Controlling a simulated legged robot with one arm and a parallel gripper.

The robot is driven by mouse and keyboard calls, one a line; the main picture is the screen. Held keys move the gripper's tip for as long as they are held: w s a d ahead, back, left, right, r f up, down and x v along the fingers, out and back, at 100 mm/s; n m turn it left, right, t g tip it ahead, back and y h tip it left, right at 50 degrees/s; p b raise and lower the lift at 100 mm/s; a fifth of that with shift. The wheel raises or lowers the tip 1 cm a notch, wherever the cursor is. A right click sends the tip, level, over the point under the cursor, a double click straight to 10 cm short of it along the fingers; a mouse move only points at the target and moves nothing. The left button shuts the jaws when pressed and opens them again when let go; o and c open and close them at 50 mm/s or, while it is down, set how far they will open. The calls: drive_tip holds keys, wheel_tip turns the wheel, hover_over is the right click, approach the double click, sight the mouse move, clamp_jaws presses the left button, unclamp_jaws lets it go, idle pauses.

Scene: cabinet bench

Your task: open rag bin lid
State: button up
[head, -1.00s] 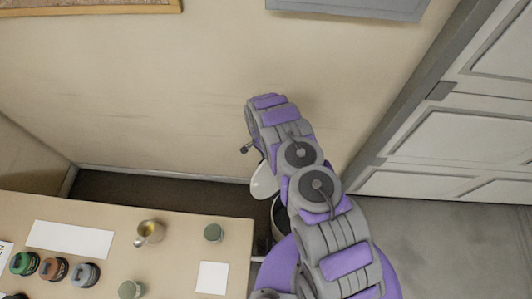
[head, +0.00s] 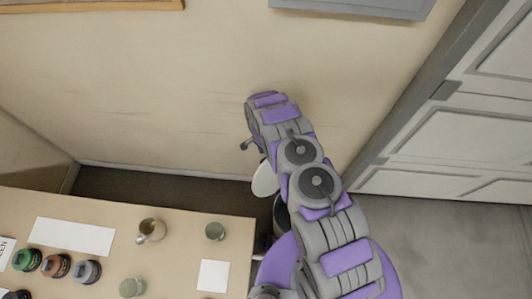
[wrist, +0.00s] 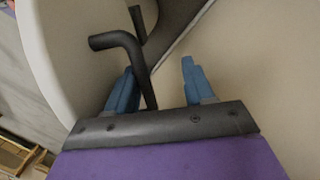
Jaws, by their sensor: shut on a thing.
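The rag bin's pale, rounded lid (head: 263,180) stands raised beside my arm in the head view, partly covered by it. The bin's dark body (head: 280,214) shows just below, mostly hidden by my arm. In the wrist view, the lid's pale curved rim (wrist: 52,70) fills the left side. A dark bent handle bar (wrist: 128,46) runs down between the blue fingers of my gripper (wrist: 158,68). My gripper is shut on this handle, which lies against the left finger in the picture. The fingers are hidden in the head view.
A bench (head: 190,285) at the lower left holds several paint jars (head: 57,265), a brass-coloured mug (head: 151,230), green cups (head: 215,231) and white sheets (head: 213,275). Its right edge is close to the bin. A wall rises behind. A panelled cabinet (head: 455,140) stands right, with clear floor (head: 445,250) before it.

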drive_tip(key=shift+d, duration=0.1)
idle(0.4)
drive_tip(key=p+v, duration=0.1)
drive_tip(key=v, duration=0.6)
drive_tip(key=shift+r, duration=0.25)
